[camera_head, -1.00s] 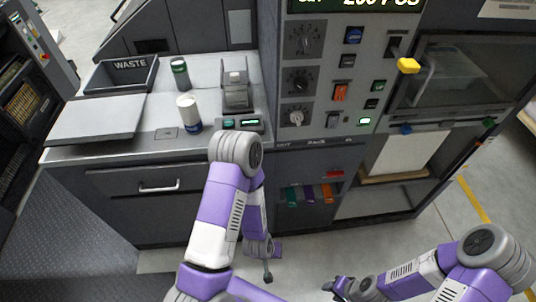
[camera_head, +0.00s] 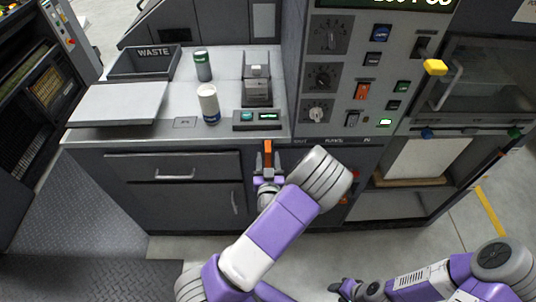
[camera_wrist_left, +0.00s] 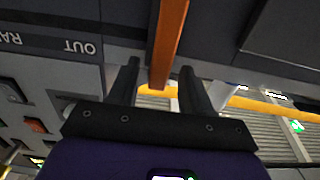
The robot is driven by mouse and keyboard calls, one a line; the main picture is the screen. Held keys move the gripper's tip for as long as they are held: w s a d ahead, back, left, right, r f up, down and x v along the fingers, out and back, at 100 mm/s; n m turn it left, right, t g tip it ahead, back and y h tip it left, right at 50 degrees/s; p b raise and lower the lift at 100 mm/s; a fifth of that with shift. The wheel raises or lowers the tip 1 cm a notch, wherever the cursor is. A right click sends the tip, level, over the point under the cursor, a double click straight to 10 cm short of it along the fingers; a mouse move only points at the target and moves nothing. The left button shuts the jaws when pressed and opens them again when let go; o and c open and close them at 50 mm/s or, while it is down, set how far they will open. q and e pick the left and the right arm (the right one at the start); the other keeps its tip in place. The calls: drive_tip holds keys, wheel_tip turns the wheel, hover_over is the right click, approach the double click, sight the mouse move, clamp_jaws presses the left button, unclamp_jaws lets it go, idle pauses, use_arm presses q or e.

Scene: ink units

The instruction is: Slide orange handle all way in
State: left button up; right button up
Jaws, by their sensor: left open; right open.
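The orange handle (camera_head: 268,150) stands out as a short upright bar at the front of the machine, just below the counter edge. In the left wrist view the orange handle (camera_wrist_left: 166,45) comes down from the top between my two dark fingers. My left gripper (camera_head: 268,160) is open with a finger on either side of the handle; a gap shows on both sides in the wrist view (camera_wrist_left: 158,78). My right gripper (camera_head: 340,287) is open and low at the bottom, away from the machine, seen small.
A grey drawer with a handle (camera_head: 175,176) is left of the orange handle. On the counter are a white-and-blue bottle (camera_head: 208,104), a green can (camera_head: 202,66), a waste bin (camera_head: 143,63) and a small device (camera_head: 257,85). A knob and button panel (camera_head: 345,75) rises to the right.

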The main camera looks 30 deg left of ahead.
use_arm(q)
drive_tip(key=shift+x, duration=1.15)
clamp_jaws()
